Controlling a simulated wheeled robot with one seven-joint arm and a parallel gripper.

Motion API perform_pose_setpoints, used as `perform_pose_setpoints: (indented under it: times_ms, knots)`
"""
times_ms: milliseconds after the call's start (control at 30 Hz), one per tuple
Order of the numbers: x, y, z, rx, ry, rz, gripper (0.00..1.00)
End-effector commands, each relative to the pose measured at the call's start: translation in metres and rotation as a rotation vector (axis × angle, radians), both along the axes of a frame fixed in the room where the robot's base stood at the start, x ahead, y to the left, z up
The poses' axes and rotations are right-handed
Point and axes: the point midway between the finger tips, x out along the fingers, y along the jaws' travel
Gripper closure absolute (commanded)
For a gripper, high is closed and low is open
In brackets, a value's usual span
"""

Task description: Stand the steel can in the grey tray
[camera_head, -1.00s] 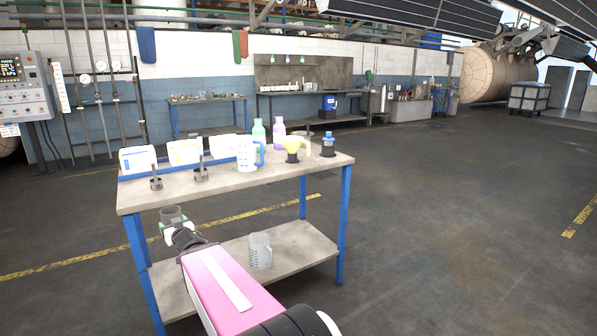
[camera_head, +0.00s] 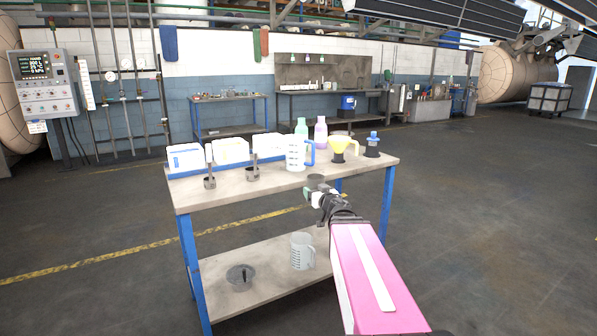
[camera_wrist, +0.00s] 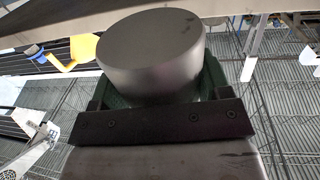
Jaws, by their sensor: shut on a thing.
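My gripper (camera_head: 317,190) is shut on the steel can (camera_head: 316,179), a short, dark grey cylinder that looks upright. In the head view the can overlaps the front edge of the workbench top; I cannot tell whether it is over the top or in front of it. In the wrist view the can (camera_wrist: 150,52) sits between the green fingers of my gripper (camera_wrist: 152,85), and its smooth end face shows. I cannot make out the grey tray for certain. A grey round dish-like thing (camera_head: 342,133) is partly hidden behind the yellow funnel.
The workbench (camera_head: 250,187) carries a blue rack with white boxes (camera_head: 231,149), two dark metal cups with upright handles (camera_head: 209,182), a white jug (camera_head: 297,152), bottles, a yellow funnel (camera_head: 339,145) and a blue-topped item (camera_head: 373,145). Its lower shelf holds a clear jug (camera_head: 302,251) and a grey round thing (camera_head: 240,277).

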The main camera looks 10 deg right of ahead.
Motion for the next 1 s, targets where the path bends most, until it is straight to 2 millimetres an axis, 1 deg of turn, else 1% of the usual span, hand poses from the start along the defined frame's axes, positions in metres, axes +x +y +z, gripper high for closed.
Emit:
perform_pose_setpoints:
  times_ms: [100,300,500,700,767,867,1000]
  knots:
    - [0.009,-0.004,0.018,-0.003,-0.002,0.077,0.6]
    - [0.018,-0.008,0.04,0.0,0.0,0.237,0.6]
    - [0.022,-0.015,0.053,0.0,0.0,0.39,0.6]
    - [0.022,-0.024,0.057,0.002,0.001,0.493,0.6]
    - [0.024,-0.023,0.057,0.002,0.001,0.506,0.6]
    - [0.034,-0.015,0.057,0.002,0.001,0.515,0.6]
    - [0.059,0.006,0.057,0.001,0.0,0.515,0.6]
